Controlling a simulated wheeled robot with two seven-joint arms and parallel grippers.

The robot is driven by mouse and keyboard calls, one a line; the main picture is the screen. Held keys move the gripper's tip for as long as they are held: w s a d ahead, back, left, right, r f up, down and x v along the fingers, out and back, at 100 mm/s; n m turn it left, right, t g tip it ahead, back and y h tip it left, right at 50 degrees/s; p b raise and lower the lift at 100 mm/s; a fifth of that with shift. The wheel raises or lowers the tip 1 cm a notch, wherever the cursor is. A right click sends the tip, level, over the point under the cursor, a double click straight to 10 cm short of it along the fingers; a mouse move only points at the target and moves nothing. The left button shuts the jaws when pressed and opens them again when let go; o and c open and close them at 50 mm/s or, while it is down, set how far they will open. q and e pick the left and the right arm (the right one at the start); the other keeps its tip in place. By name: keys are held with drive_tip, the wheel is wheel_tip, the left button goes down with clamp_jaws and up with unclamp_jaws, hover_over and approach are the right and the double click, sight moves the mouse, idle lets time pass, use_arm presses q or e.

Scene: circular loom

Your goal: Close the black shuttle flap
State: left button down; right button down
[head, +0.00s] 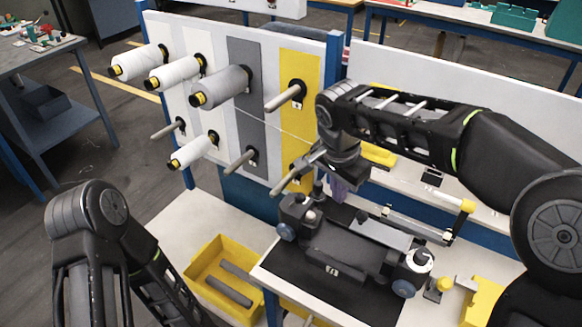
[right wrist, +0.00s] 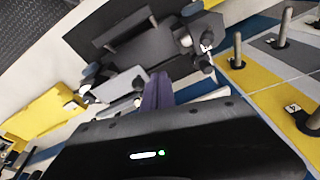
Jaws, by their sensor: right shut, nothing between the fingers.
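The black shuttle (head: 345,250) lies on a dark mat on the white table, with wheels at both ends. It also shows in the right wrist view (right wrist: 146,48). A grey plate (head: 381,234) lies along its far side; I cannot tell clearly which part is the flap or how far it stands open. My right gripper (head: 338,190) is above and behind the shuttle's far edge, pointing down. Its purple fingers (right wrist: 157,90) are together with nothing between them. In the head view the arm partly hides the fingers. My left gripper is out of view; only its arm shows.
A peg panel (head: 215,130) with white spools (head: 174,73) and a grey spool (head: 220,87) stands behind left. A thin thread runs from the grey spool towards my right arm. Yellow blocks stand right.

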drive_tip(key=w+a+r+b, duration=0.2)
drive_tip(key=w+a+r, duration=0.1)
drive_tip(key=a, duration=0.5)
drive_tip(key=shift+a+r, duration=0.4)
drive_tip(key=shift+r, duration=0.15)
drive_tip(key=shift+a, duration=0.1)
